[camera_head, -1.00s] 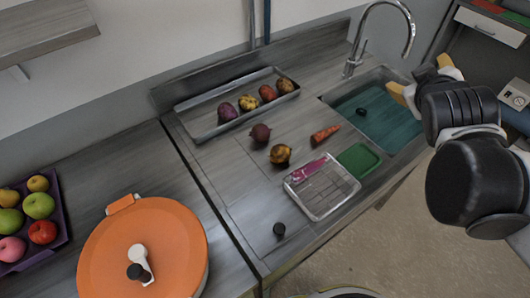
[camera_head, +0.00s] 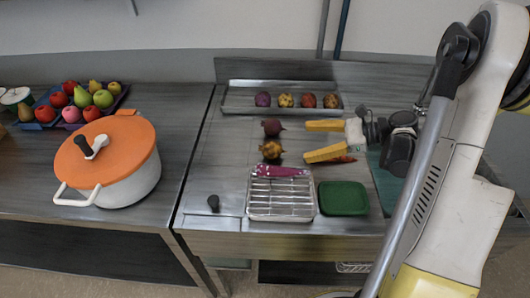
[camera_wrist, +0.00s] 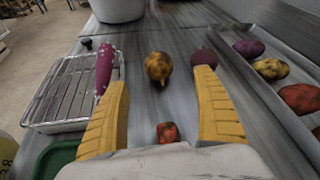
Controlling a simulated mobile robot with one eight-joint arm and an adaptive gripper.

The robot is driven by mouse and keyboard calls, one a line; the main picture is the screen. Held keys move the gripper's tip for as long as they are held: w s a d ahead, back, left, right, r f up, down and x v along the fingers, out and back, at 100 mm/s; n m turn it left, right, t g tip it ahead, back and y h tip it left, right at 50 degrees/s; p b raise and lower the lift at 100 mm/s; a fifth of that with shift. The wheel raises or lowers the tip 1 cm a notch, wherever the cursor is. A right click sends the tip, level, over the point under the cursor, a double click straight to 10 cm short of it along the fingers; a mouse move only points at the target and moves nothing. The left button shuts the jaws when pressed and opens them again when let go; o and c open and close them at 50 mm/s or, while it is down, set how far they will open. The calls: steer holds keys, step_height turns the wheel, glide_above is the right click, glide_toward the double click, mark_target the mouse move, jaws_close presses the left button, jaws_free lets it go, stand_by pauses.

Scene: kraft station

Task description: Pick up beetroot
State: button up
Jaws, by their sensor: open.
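The beetroot, a dark purple-red round root (camera_head: 272,127), lies on the grey counter just in front of the tray. In the wrist view the beetroot (camera_wrist: 204,57) shows just beyond the right fingertip, partly hidden by it. My gripper (camera_head: 308,141) is open and empty, its yellow fingers pointing left in the head view. It is to the right of the beetroot. In the wrist view my gripper (camera_wrist: 160,78) has a mottled yellow-brown root (camera_wrist: 158,67) ahead of the gap between its fingers.
A metal tray (camera_head: 237,109) with several roots stands behind. An orange carrot (camera_wrist: 167,132) lies between the fingers in the wrist view.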

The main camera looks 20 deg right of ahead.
mark_target(280, 147)
steer(key=b+x, duration=0.2)
steer(key=x, duration=0.4)
steer(key=shift+a+f, duration=0.25)
steer(key=shift+a, duration=0.05)
steer(key=b+x, duration=0.2)
steer(key=x, duration=0.3)
steer(key=shift+a+f+b, duration=0.1)
steer(key=shift+f+b, duration=0.15)
steer(key=shift+b, duration=0.1)
steer(key=shift+r, duration=0.1)
steer(key=c, duration=1.4)
